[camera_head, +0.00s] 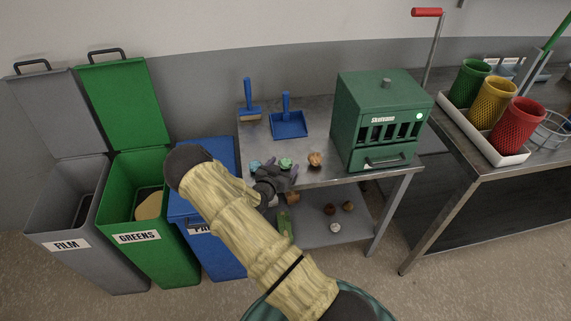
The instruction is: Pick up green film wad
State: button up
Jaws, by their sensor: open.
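A small light-green crumpled wad (286,162) lies on the metal table, near its front edge. My gripper (283,175) is just in front of it and partly covers the table there. The gripper is open; I cannot tell whether its fingers touch the wad. A brown-orange lump (315,159) lies to the right.
A green slotted box (382,120) stands on the table at right. A blue dustpan (288,124) and brush (249,112) lie behind. Grey film (68,200), green greens (140,210) and blue (215,245) bins stand at left. Several small items lie on the lower shelf (320,228).

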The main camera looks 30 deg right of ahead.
aim_at(283, 167)
jog(key=shift+c, duration=0.4)
jog(key=c, duration=1)
jog(key=shift+r, duration=0.15)
notch_tip(283, 167, up, 10)
jog(key=b, duration=0.1)
